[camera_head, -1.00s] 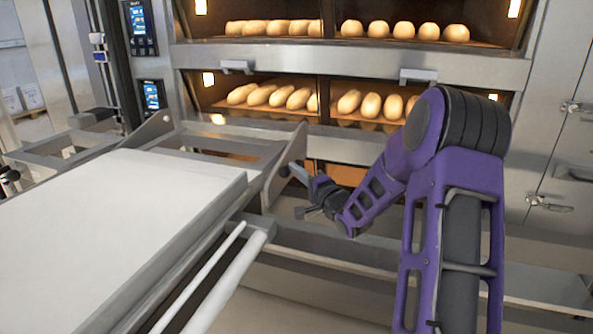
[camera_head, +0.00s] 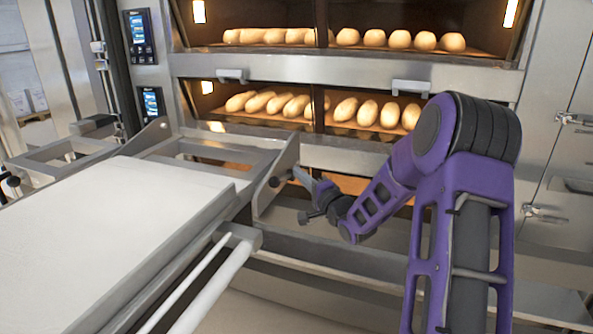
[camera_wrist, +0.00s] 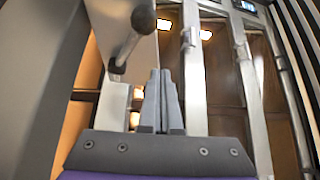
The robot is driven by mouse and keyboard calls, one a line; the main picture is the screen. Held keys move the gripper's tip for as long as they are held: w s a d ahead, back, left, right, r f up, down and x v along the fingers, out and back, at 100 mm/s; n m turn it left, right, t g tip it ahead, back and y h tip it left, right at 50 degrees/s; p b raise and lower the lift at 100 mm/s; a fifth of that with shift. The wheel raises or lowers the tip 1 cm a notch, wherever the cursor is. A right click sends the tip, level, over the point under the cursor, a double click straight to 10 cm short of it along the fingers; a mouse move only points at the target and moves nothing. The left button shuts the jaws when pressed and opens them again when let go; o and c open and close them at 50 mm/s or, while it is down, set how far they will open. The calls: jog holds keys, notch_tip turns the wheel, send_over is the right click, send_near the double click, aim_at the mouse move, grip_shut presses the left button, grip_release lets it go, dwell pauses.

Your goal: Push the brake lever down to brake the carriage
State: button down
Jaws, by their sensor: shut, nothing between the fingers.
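The brake lever (camera_head: 300,177) is a short grey bar with a dark knob, at the grey side plate on the right of the carriage (camera_head: 120,230), which has a pale flat top. In the wrist view the lever (camera_wrist: 128,45) shows large, its knob at the top and its dark pivot end lower left. I see a gap there, with no clear contact.
The deck oven with bread loaves (camera_head: 270,103) stands behind, with door handles (camera_head: 411,86) along its front. A grey rail (camera_head: 350,252) runs below my gripper. A white bar (camera_head: 205,290) runs along the carriage's near side.

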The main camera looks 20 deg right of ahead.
jog(key=s+d+f, duration=0.3)
jog(key=s, duration=0.2)
jog(key=shift+f, duration=0.4)
jog(key=shift+r, duration=0.1)
